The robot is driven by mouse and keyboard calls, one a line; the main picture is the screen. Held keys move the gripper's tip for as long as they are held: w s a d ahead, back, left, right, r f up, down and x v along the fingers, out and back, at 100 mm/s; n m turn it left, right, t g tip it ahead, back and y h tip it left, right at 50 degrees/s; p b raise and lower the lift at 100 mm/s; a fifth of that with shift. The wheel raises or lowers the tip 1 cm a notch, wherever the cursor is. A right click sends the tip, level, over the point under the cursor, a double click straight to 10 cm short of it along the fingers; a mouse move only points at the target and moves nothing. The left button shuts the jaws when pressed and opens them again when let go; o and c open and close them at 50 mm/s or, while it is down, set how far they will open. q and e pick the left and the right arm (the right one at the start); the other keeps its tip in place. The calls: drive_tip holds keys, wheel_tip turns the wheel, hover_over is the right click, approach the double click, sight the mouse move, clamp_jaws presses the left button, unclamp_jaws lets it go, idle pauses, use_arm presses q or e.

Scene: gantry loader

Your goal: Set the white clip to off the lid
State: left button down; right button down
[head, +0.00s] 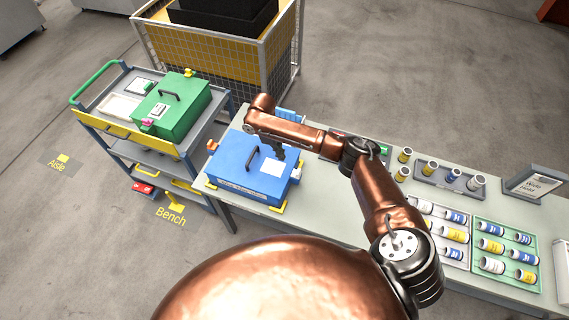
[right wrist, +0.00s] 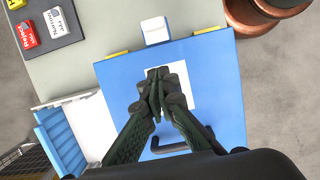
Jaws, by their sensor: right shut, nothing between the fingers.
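The blue box with its flat lid (head: 238,165) sits on the bench, with a black handle (head: 254,157) and a white label on top. The white clip (head: 296,172) is at the box's right side. In the right wrist view the white clip (right wrist: 156,29) stands at the lid's edge; I cannot tell whether it laps over the lid. My right gripper (head: 280,156) is shut and empty above the lid. In the right wrist view its fingertips (right wrist: 157,76) are over the white label, short of the clip. My left gripper is not in view.
An orange clip (head: 212,145) is on the box's left side. Yellow corner pieces (head: 278,208) surround the box's base. A cart with a green box (head: 178,108) stands left. Trays of cans (head: 490,250) lie right. A blue rack (right wrist: 60,140) stands beside the box.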

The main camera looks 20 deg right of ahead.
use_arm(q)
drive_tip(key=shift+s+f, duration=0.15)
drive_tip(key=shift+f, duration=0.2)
use_arm(e)
drive_tip(key=v, duration=0.3)
drive_tip(key=shift+w+r, duration=0.1)
drive_tip(key=shift+r, duration=0.1)
drive_tip(key=shift+a, duration=0.1)
